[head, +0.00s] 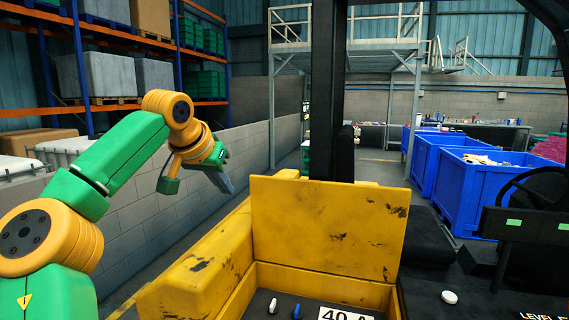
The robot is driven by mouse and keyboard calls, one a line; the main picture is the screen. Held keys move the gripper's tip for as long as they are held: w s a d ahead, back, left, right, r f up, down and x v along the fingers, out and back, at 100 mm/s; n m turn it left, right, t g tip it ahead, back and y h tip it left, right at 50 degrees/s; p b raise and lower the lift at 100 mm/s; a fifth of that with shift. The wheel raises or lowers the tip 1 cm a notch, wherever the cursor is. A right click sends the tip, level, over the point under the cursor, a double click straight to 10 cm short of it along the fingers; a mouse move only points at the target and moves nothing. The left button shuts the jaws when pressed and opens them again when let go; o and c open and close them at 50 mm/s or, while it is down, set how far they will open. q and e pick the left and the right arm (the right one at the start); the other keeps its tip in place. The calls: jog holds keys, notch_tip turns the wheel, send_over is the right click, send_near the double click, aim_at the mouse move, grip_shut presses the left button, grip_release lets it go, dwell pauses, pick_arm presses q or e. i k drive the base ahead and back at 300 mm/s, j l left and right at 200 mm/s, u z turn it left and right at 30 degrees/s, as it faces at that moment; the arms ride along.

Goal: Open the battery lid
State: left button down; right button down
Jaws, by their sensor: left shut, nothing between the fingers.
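The yellow battery lid (325,225), scratched and with dark worn patches, stands raised at the back of the open yellow battery compartment (330,285). Inside the compartment is a dark surface with a "40 A" label (345,314), a small white piece (272,306) and a small blue piece (296,311); the picture's bottom edge cuts it off. My left gripper (228,187) is left of the lid, above the yellow side body (195,265), apart from the lid. Its fingers are shut and empty. My right gripper is not in view.
A dark post (332,95) rises behind the lid. A black seat (425,235) and steering wheel (535,200) are on the right. Blue bins (470,190) stand beyond. A grey block wall (150,200) and orange racks (35,110) are on the left.

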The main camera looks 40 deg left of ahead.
aim_at(357, 230)
jog(key=i+j, duration=0.35)
jog(key=i, duration=0.15)
jog(key=i+j, duration=0.35)
jog(key=i, duration=0.15)
